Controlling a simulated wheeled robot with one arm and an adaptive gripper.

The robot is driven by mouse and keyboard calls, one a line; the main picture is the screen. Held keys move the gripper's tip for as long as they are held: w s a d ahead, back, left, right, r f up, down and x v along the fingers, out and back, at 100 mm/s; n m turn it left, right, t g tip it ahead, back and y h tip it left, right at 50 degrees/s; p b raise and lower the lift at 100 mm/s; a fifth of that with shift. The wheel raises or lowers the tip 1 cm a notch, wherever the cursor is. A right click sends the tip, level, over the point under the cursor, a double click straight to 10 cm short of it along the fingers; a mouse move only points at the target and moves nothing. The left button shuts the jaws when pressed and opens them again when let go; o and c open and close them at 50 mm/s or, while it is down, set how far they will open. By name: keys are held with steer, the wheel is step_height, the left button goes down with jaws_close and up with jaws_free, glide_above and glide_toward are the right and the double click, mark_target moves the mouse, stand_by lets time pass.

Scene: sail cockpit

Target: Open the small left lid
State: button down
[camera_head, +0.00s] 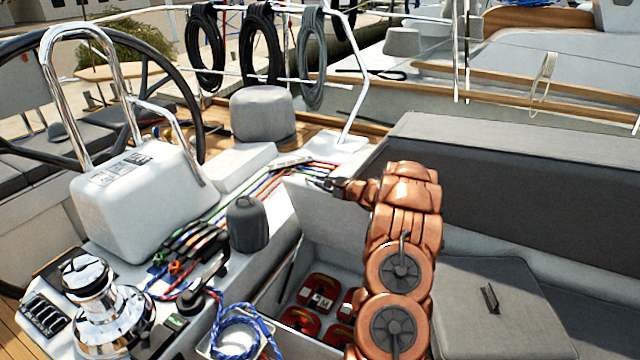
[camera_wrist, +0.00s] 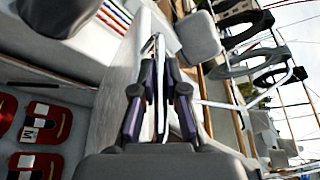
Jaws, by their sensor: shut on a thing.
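The small left lid (camera_head: 325,220) is a pale grey panel that stands raised, steeply tilted, at the back of an open locker (camera_head: 262,300). My gripper (camera_head: 325,184) is at the lid's upper edge, with the copper-coloured arm reaching in from the right. In the wrist view my gripper (camera_wrist: 160,95) has both dark fingers closed on the thin lid edge, and the lid's face (camera_wrist: 108,105) spreads to the left. The lid's hinge side is not clear to see.
Several red packs (camera_head: 320,290) lie in the locker. To its left are a dark winch cover (camera_head: 247,222), a blue rope (camera_head: 237,332) and a chrome winch (camera_head: 103,305). A closed grey lid with a handle (camera_head: 490,298) lies right of my arm, by a grey backrest (camera_head: 520,180).

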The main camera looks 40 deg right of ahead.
steer(key=shift+f, duration=0.1)
steer(key=c, duration=1.2)
jaws_free()
steer(key=v, duration=1.2)
